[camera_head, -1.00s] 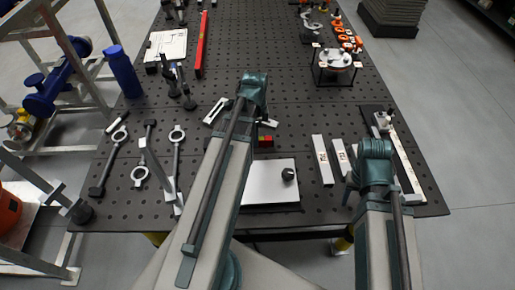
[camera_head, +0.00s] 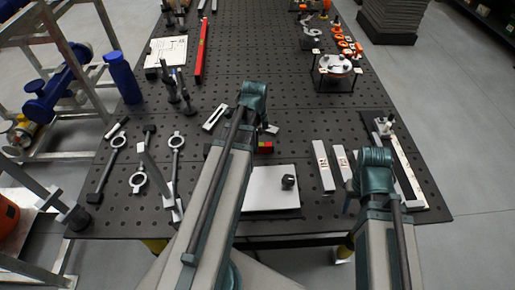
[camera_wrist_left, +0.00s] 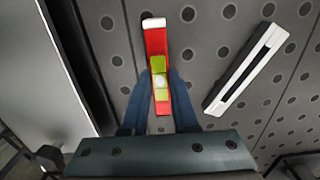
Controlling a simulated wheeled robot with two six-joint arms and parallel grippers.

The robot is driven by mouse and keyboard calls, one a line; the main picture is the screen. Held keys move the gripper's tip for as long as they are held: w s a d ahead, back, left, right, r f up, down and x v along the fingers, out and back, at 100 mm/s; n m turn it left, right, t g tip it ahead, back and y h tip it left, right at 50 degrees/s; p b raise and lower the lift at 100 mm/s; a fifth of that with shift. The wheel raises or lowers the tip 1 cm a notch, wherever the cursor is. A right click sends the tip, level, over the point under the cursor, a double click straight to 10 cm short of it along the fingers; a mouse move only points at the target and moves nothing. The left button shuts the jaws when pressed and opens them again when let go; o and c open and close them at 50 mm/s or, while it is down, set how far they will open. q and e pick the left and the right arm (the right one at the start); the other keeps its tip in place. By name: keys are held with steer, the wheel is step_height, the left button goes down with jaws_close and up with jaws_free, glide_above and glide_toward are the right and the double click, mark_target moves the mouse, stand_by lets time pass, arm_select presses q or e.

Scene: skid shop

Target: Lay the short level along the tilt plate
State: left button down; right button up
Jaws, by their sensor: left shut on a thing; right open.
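The short level (camera_wrist_left: 154,38) is red with a yellow-green vial and a white end. My left gripper (camera_wrist_left: 161,75) is shut on it, with one blue finger on each side. In the head view a red bit of the level (camera_head: 265,147) shows just right of my left wrist; my arm hides the rest. The tilt plate (camera_head: 262,188) is a pale flat plate with a black knob, right of my left forearm. Its edge shows at the left of the wrist view (camera_wrist_left: 35,70). My right gripper (camera_head: 352,192) is open, mostly hidden under its wrist.
A slotted pale bar (camera_wrist_left: 245,70) lies right of the level. Two pale marked bars (camera_head: 323,165) lie right of the plate. A long red level (camera_head: 201,50) lies further back. Clamps and rods (camera_head: 140,170) lie at the left. The table's middle (camera_head: 300,115) is clear.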

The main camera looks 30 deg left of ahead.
arm_select(q)
steer(key=shift+r, duration=0.1)
arm_select(e)
steer(key=shift+r, duration=0.1)
arm_select(q)
step_height(320, 180, up, 6)
steer(key=p, duration=0.6)
arm_select(e)
step_height(320, 180, up, 6)
steer(key=shift+f, duration=0.1)
